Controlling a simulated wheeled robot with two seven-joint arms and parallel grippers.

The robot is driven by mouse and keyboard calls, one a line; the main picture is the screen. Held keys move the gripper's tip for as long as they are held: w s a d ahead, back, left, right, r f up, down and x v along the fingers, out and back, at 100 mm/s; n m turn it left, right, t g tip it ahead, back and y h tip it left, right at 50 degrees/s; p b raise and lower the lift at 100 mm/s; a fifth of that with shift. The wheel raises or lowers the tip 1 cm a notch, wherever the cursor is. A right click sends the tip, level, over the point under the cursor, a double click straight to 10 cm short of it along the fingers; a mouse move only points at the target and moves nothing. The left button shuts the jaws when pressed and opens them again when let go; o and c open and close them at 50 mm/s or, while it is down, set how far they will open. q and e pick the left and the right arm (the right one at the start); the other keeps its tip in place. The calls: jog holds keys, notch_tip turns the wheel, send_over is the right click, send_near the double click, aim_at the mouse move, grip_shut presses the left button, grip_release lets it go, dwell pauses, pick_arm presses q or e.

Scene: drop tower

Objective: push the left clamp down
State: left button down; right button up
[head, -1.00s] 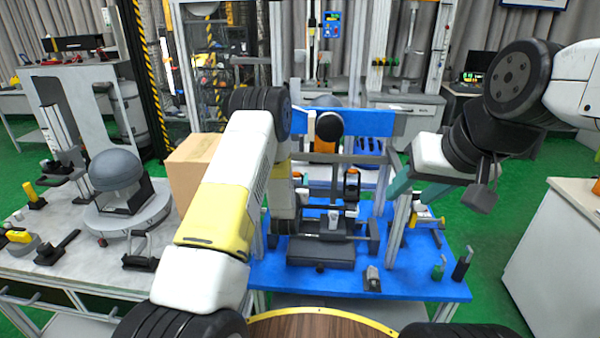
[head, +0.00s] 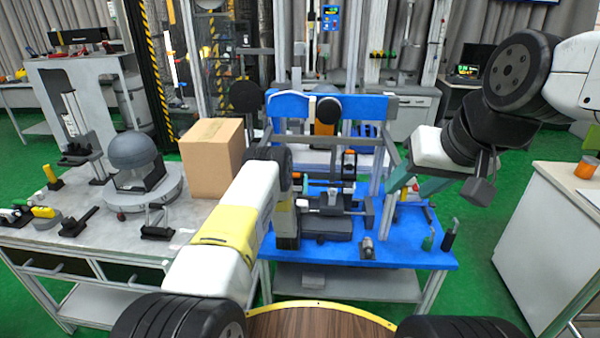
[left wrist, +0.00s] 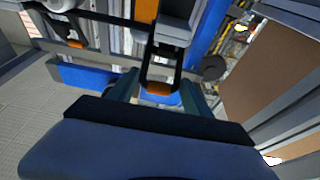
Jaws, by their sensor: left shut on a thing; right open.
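The left clamp is a black loop with an orange grip (left wrist: 160,90) in the left wrist view. My left gripper (left wrist: 160,84) has its teal fingers on either side of this loop and is shut on it. The other clamp, black with orange (head: 349,160), stands upright to the right on the drop tower and also shows in the left wrist view (left wrist: 75,44). My right gripper (head: 412,186) is open and empty, right of the tower over the blue table.
The blue table (head: 400,257) carries the tower and small tools at its right front. A cardboard box (head: 212,160) and a grey dome (head: 133,150) stand on the left bench (head: 60,255). A white cabinet (head: 540,240) is at the right. Green floor lies between.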

pick_arm(q)
jog(key=shift+s+a+f+t, duration=0.1)
jog(key=shift+f+t, duration=0.15)
jog(key=shift+f, duration=0.3)
jog(key=shift+s+a+f+t, duration=0.1)
jog(key=shift+f+t, duration=0.15)
jog(key=shift+f, duration=0.25)
jog(key=c, duration=0.6)
grip_release()
jog(key=shift+w, duration=0.1)
jog(key=shift+c, duration=0.2)
jog(key=shift+d+r, duration=0.1)
jog(key=shift+r, duration=0.05)
jog(key=v, duration=0.7)
jog(key=shift+s+f, duration=0.3)
